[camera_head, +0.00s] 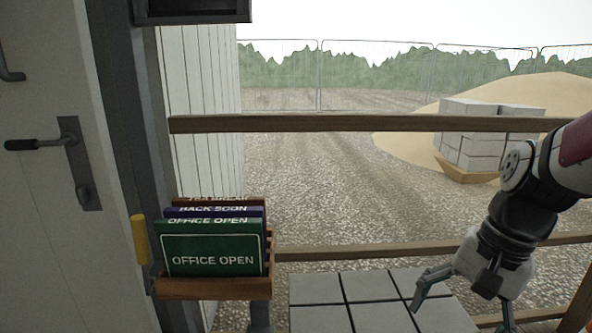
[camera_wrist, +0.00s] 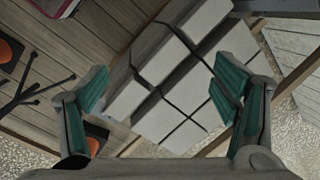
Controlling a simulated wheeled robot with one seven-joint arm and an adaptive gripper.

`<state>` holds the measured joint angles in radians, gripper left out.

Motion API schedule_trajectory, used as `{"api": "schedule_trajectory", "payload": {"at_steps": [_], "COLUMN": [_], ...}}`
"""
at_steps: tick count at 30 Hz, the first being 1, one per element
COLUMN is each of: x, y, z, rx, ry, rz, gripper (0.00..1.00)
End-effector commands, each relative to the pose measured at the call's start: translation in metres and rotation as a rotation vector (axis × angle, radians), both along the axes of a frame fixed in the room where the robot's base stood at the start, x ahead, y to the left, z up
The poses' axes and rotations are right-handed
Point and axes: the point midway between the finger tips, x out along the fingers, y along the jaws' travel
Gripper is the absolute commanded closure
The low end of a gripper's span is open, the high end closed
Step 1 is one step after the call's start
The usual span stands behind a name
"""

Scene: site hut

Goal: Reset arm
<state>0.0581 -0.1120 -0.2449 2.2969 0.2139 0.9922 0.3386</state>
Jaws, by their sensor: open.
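My gripper (camera_head: 462,312) hangs at the lower right of the head view, pointing down with its two fingers spread apart. In the wrist view my gripper (camera_wrist: 160,95) shows its green finger pads wide apart with nothing between them. Behind the gap lies a stack of pale grey blocks (camera_wrist: 165,75), and the pads appear to be clear of it. The same kind of grey blocks (camera_head: 345,288) shows beneath and left of the gripper in the head view.
A wooden sign rack (camera_head: 212,288) holds several signs, with a green "OFFICE OPEN" sign (camera_head: 212,254) in front. A door (camera_head: 50,230) with a lever handle is at the left. Wooden rails (camera_head: 330,124) cross ahead. A dark branched object (camera_wrist: 35,90) lies at the wrist view's left.

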Motion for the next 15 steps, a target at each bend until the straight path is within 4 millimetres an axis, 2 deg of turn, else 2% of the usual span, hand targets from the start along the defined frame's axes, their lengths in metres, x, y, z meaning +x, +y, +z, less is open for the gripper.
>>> {"api": "schedule_trajectory", "payload": {"at_steps": [1,6,12,15], "x": [-0.015,-0.068,-0.126,-0.148], "y": [0.01,0.035,0.049,0.051], "z": [0.011,0.034,0.046,0.047], "rx": [-0.002,-0.034,-0.099,-0.132], "ry": [-0.019,-0.05,-0.07,-0.074], "rz": [0.065,0.291,0.514,0.593], "gripper": [0.19,0.19,0.19,0.19]}}
